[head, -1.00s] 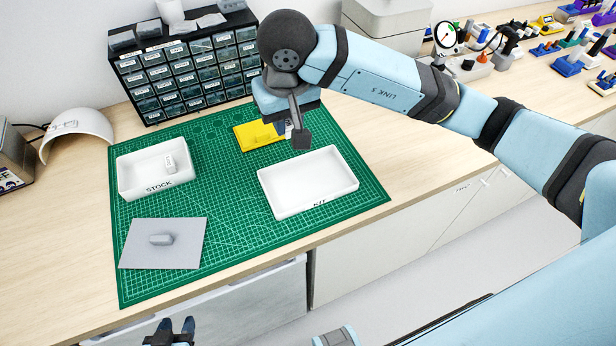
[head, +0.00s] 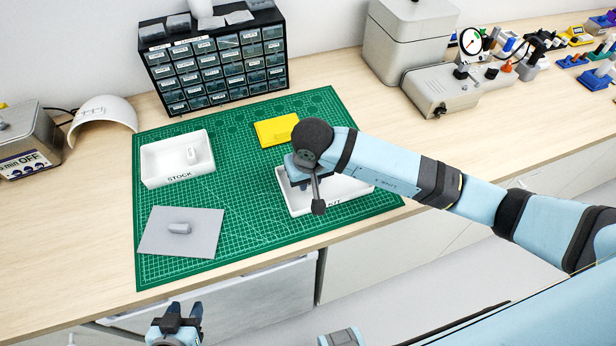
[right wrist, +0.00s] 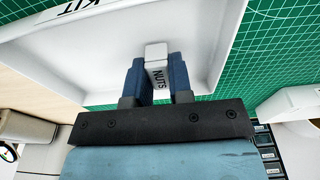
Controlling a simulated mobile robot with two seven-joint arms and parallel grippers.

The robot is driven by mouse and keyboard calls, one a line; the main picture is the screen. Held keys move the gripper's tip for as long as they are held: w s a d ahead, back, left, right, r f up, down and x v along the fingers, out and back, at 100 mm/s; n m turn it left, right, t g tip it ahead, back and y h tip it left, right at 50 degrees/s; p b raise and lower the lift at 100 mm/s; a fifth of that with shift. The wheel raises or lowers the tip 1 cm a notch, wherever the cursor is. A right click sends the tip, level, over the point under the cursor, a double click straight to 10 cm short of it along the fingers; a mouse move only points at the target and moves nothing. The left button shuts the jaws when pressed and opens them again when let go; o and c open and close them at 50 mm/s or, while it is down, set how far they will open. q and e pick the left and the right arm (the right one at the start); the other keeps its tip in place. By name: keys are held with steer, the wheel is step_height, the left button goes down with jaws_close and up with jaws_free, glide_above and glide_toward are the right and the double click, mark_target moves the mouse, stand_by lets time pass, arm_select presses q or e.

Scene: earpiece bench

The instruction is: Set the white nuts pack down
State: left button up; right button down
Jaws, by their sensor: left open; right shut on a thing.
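The white nuts pack (right wrist: 157,66), with NUTS lettered on it, is between the blue fingers of my right gripper (right wrist: 159,78) in the right wrist view. The gripper is shut on it, over the white KIT tray (right wrist: 105,58). I cannot tell whether the pack touches the tray floor. In the head view my right gripper (head: 308,190) is over the left part of the KIT tray (head: 298,208), and my arm hides the pack and much of the tray. My left gripper (head: 181,318) is open and empty at the bottom, off the bench's front edge.
The STOCK tray (head: 150,166) holds a white pack (head: 191,155). A grey sheet (head: 155,238) bears a grey piece (head: 180,228). A yellow item (head: 275,130) lies behind the KIT tray. A drawer cabinet (head: 215,65) stands at the back. The green mat (head: 245,200) is clear between the trays.

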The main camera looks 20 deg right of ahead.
mark_target(311, 186)
steer(key=shift+f, duration=0.15)
steer(key=shift+f, duration=0.15)
steer(key=c, duration=1)
jaws_free()
steer(key=shift+r, duration=0.35)
steer(key=r, duration=0.3)
steer(key=s+r+b, duration=0.1)
steer(key=r, duration=0.7)
steer(key=shift+s+r+b, duration=0.25)
steer(key=shift+s+b, duration=0.1)
steer(key=shift+s, duration=0.05)
